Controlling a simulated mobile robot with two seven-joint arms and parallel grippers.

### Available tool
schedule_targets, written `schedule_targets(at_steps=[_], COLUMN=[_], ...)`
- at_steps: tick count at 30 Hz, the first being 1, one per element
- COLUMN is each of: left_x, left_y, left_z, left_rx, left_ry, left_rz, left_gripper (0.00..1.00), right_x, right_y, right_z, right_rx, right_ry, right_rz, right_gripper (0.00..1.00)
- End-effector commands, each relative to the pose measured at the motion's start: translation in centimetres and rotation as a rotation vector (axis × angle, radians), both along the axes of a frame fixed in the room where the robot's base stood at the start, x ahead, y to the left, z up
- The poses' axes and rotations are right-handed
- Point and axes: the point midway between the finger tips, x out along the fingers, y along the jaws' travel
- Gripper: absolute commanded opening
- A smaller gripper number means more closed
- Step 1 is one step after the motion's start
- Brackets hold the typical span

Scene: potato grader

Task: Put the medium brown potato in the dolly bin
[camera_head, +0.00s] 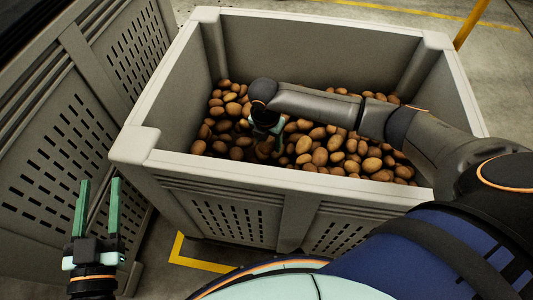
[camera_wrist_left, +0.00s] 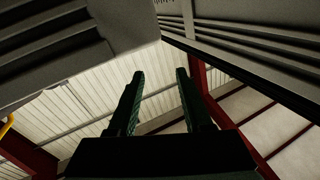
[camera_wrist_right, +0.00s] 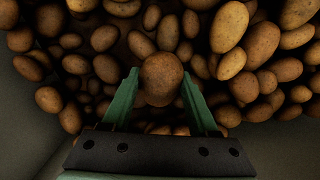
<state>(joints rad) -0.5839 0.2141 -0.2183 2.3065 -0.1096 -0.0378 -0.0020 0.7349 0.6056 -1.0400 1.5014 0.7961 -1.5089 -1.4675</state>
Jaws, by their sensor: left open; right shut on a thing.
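A round brown potato (camera_wrist_right: 161,79) sits between the fingertips of my right gripper (camera_wrist_right: 160,84), which is shut on it. In the head view my right gripper (camera_head: 266,128) points down inside a large grey bin (camera_head: 225,168), low over its bed of potatoes. The arm hides part of that bed, and I cannot tell whether the held potato still touches the others. My left gripper (camera_head: 98,185) is open and empty, pointing up outside the bin's front left corner. Its spread fingers also show in the left wrist view (camera_wrist_left: 160,75).
Many loose brown potatoes (camera_head: 335,143) cover the bin floor. Another grey slatted bin (camera_head: 55,140) stands close on the left. A yellow floor line (camera_head: 195,262) runs in front, and a yellow post (camera_head: 470,22) stands behind right. I cannot tell which bin is on a dolly.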

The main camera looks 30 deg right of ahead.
Motion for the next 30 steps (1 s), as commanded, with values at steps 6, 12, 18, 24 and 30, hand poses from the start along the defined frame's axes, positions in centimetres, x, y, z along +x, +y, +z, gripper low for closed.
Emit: schedule_targets(at_steps=[6,12,18,24,30], left_x=[-0.3,-0.7,-2.2,-3.1,-3.1], left_y=[-0.2,-0.4,-0.8,-0.9,-1.0], left_z=[3.1,5.1,9.1,11.0,11.1], left_rx=[0.001,0.001,0.001,0.000,0.001], left_ry=[-0.131,-0.221,-0.400,-0.485,-0.488], left_rz=[-0.018,-0.030,-0.060,-0.076,-0.076], left_gripper=[0.50,0.50,0.50,0.50,0.50], right_x=[0.0,0.0,0.0,0.0,0.0], right_y=[0.0,0.0,0.1,0.0,0.0], right_z=[-1.5,-2.7,-4.7,-5.4,-5.3], right_rx=[-0.001,0.000,0.001,0.000,0.000], right_ry=[-0.001,0.000,0.001,-0.001,-0.001], right_rz=[0.000,0.000,0.001,0.000,0.000], right_gripper=[0.01,0.01,0.01,0.01,0.01])
